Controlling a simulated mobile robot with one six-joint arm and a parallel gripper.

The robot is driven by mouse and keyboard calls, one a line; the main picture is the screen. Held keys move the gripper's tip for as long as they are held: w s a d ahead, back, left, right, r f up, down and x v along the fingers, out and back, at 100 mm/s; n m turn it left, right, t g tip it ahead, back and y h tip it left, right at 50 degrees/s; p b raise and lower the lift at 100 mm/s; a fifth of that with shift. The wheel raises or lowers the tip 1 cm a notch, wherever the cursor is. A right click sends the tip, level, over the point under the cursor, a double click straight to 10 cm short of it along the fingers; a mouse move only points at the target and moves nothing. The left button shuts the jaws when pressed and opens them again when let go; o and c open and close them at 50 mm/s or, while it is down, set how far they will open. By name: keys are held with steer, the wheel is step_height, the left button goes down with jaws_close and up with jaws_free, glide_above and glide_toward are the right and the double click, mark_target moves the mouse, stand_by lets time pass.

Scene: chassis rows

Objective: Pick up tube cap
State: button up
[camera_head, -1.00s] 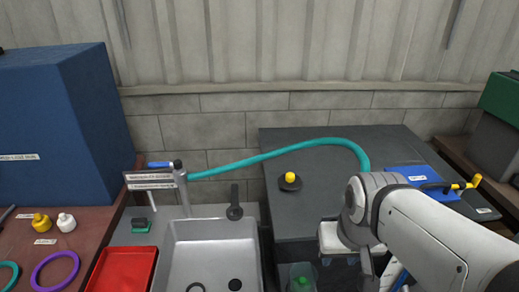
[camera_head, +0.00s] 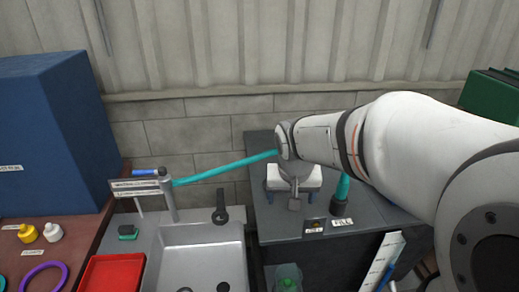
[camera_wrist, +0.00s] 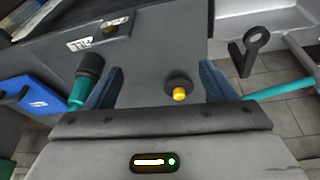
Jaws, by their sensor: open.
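A small cap-like piece, a black disc with a yellow knob (camera_wrist: 179,94), lies on the dark grey counter (camera_wrist: 160,45) in the wrist view; I take it as the tube cap. My gripper (camera_wrist: 160,68) is open and empty. Its two blue-grey fingers stand on either side of the piece in the picture, with the piece nearer the right finger. The height between them cannot be told. In the head view my gripper (camera_head: 294,185) is over the counter and hides the piece.
A teal hose (camera_head: 225,168) runs to the counter; its black end fitting (camera_wrist: 90,66) shows beside my left finger. A sink (camera_head: 200,262), black upright ring (camera_head: 221,207) and red tray (camera_head: 112,272) lie left. A blue item (camera_wrist: 35,100) is at the wrist view's left.

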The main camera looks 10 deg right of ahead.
steer(key=o, duration=0.3)
steer(key=shift+m+t+h, duration=0.3)
steer(key=shift+m+t, duration=0.1)
steer(key=shift+m, duration=0.5)
steer(key=w+f, duration=0.1)
steer(key=w, duration=0.4)
steer(key=w+a+f+p, duration=0.1)
steer(key=w, duration=0.5)
steer(key=w+f+p, duration=0.1)
steer(key=w+f, duration=0.1)
steer(key=w, duration=0.4)
steer(key=shift+a, duration=0.3)
steer(key=shift+o, duration=0.2)
steer(key=shift+w+f, duration=0.2)
steer(key=shift+w, duration=0.05)
steer(key=shift+d+p+x, duration=0.15)
steer(key=shift+p+x, duration=0.35)
steer(key=shift+x, duration=1.35)
steer(key=shift+d+p+x, duration=0.1)
steer(key=shift+p+x, duration=0.4)
steer(key=shift+x, duration=1.4)
